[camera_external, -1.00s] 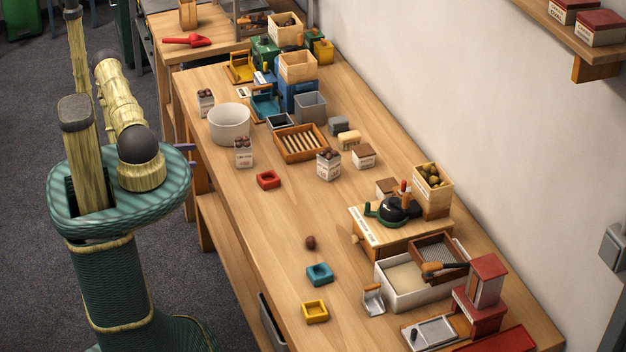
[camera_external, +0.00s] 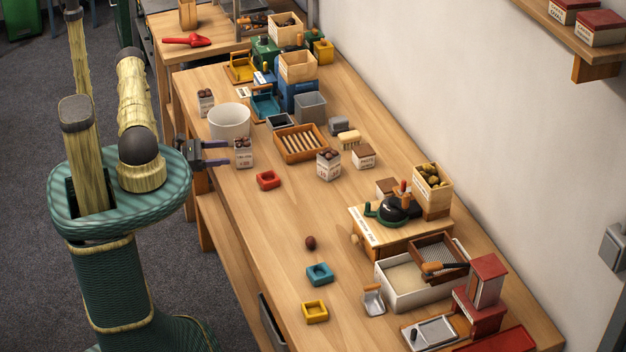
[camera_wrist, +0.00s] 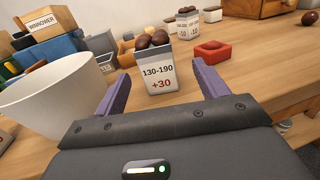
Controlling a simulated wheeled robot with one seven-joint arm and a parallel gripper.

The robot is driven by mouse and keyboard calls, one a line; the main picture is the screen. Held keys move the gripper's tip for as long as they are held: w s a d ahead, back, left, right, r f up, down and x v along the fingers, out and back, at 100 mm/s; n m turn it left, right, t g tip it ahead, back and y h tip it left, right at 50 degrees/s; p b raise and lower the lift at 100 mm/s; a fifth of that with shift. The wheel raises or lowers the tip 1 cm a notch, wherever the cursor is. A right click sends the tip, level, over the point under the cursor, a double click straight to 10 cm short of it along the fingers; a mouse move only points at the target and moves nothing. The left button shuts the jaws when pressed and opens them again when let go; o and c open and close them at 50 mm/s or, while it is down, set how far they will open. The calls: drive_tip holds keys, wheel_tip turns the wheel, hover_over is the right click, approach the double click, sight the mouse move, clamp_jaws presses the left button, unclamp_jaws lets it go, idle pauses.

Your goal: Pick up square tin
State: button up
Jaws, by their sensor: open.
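A small white square tin (camera_external: 244,156) filled with dark brown chestnuts stands upright on the bench's left edge. In the wrist view the tin (camera_wrist: 160,80) shows the label "130-190 +30". My gripper (camera_external: 229,153) is open beside the left edge of the bench, pointing right at the tin. In the wrist view one purple finger shows on each side of the tin, with gaps to both. I cannot tell how far the fingertips reach along its sides. Similar chestnut-filled tins stand at the back left (camera_external: 206,103) and mid-bench (camera_external: 328,168).
A white round tub (camera_external: 229,124) stands close behind the tin, left of it in the wrist view. A red square dish (camera_external: 268,180) lies to its right. A slatted wooden tray (camera_external: 300,143) is further in. The front middle of the bench is mostly clear.

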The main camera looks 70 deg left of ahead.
sight(243, 150)
drive_tip(key=shift+x, duration=1.1)
drive_tip(key=x, duration=0.3)
drive_tip(key=b+x, duration=0.1)
drive_tip(key=x, duration=0.1)
drive_tip(key=shift+w+a+f, duration=0.1)
drive_tip(key=shift+w+a, duration=0.1)
drive_tip(key=shift+a, duration=0.05)
drive_tip(key=c, duration=1.1)
